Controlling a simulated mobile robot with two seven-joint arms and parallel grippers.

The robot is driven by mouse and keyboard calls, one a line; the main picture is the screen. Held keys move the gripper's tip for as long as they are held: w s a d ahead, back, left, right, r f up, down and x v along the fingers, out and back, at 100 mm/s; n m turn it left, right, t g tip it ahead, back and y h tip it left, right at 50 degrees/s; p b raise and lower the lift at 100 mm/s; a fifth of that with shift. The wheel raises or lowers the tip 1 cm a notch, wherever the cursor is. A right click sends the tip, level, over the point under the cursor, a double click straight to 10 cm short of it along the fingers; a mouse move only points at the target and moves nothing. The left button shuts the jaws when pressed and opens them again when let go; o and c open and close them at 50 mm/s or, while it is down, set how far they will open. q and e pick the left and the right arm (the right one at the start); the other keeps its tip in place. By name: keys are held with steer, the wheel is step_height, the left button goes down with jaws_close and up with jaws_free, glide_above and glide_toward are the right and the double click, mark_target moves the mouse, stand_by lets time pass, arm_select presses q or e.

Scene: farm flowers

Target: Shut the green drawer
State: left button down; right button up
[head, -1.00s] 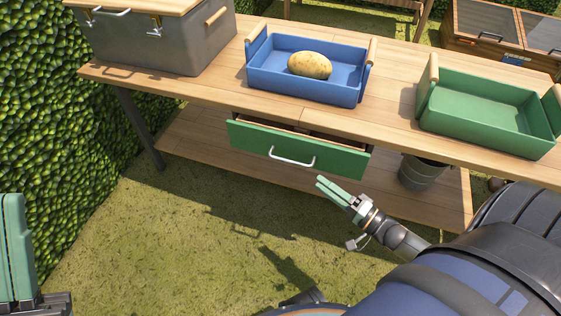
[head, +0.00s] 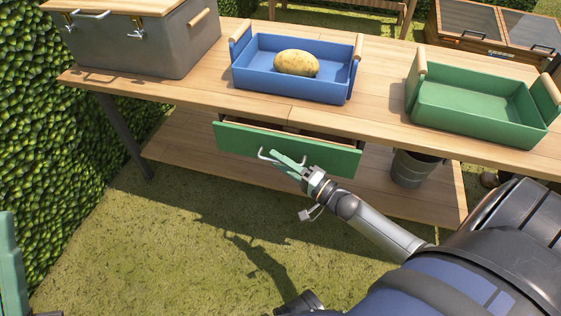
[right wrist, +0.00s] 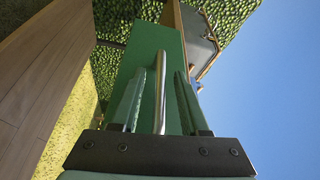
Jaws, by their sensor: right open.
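The green drawer (head: 237,138) hangs under the wooden table and stands partly pulled out, its open top showing behind the front. Its metal handle (head: 264,155) is on the front face. My right gripper (head: 286,160) is at the handle, with fingers open. In the right wrist view, the handle bar (right wrist: 162,72) lies between the two fingers (right wrist: 160,90), with visible gaps, and the drawer front (right wrist: 141,48) is beyond. Part of the handle is hidden by the fingers in the head view. My left gripper (head: 11,265) shows only partly at the left edge.
On the table (head: 385,118) stand a blue tray (head: 290,86) with a potato (head: 297,63), a green tray (head: 475,120) and a grey box (head: 145,50). A dark pot (head: 410,170) stands on the lower shelf, right of the drawer. The grass before the table is clear.

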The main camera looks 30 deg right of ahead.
jaws_close()
stand_by(1.3)
